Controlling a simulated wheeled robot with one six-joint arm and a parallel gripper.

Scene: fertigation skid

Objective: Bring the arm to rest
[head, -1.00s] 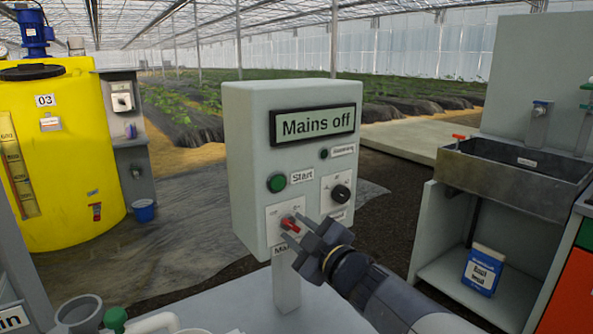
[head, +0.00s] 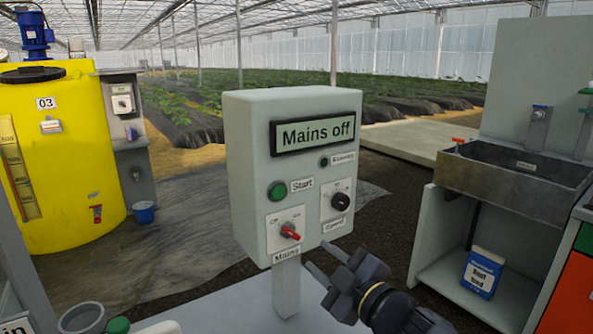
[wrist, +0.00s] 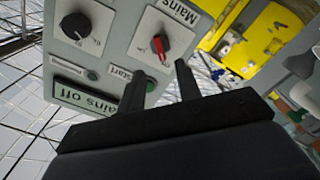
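My gripper (head: 316,276) is at the lower right of the control box (head: 245,165), apart from it, with its two fingers spread and nothing between them. In the wrist view my gripper (wrist: 160,75) points at the box panel, with a clear gap between the fingers. The red mains switch (head: 290,232) is on the lower left of the panel; it also shows in the wrist view (wrist: 159,46). The display (head: 315,133) reads "Mains off". A green start button (head: 278,191) and a black speed knob (head: 341,201) are on the same panel.
A yellow tank (head: 60,160) stands at the left. A grey sink (head: 520,175) stands at the right, with a blue and white container (head: 482,272) on the shelf below. Open floor lies behind the box.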

